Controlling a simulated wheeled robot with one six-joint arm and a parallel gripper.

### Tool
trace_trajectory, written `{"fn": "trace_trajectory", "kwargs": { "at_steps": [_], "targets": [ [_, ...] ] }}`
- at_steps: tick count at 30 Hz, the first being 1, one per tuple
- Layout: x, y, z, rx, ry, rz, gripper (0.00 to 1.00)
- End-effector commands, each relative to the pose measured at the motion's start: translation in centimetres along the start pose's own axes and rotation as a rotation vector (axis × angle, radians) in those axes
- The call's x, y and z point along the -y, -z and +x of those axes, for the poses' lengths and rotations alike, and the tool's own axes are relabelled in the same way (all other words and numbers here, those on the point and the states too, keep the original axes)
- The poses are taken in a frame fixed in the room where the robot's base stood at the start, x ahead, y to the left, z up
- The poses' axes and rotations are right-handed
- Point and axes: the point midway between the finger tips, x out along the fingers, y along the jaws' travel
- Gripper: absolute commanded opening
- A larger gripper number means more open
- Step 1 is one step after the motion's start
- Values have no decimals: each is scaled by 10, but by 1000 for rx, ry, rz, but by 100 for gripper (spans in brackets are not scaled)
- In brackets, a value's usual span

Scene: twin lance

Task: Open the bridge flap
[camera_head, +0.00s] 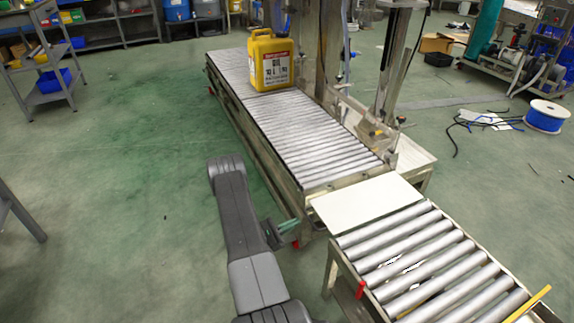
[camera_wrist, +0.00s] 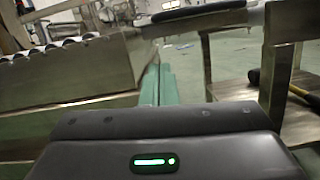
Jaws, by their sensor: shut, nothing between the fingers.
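The bridge flap (camera_head: 366,206) is a pale flat plate in the head view. It lies about level across the gap between the long roller conveyor (camera_head: 300,140) and the near roller section (camera_head: 420,262). My gripper (camera_head: 290,224) has slim green fingers and is low beside the long conveyor's near end, left of the flap and apart from it. The fingers also show in the wrist view (camera_wrist: 157,88), close together with nothing between them. A dark bar (camera_wrist: 198,13) crosses the gap at the top of the wrist view; I cannot tell if it is the flap's edge.
A yellow jug (camera_head: 270,62) stands on the long conveyor. A red part (camera_head: 361,289) sits on the near section's side, and a yellow bar (camera_head: 527,304) is at its right. A hammer-like tool (camera_wrist: 290,88) lies on a lower shelf.

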Motion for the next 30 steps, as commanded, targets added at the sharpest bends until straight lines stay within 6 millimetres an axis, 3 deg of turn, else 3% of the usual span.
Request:
{"fn": "trace_trajectory", "kwargs": {
  "at_steps": [11, 30],
  "targets": [
    [0, 1, 6, 0, 1, 0, 0],
    [3, 0, 102, 1, 3, 0, 0]
  ]
}}
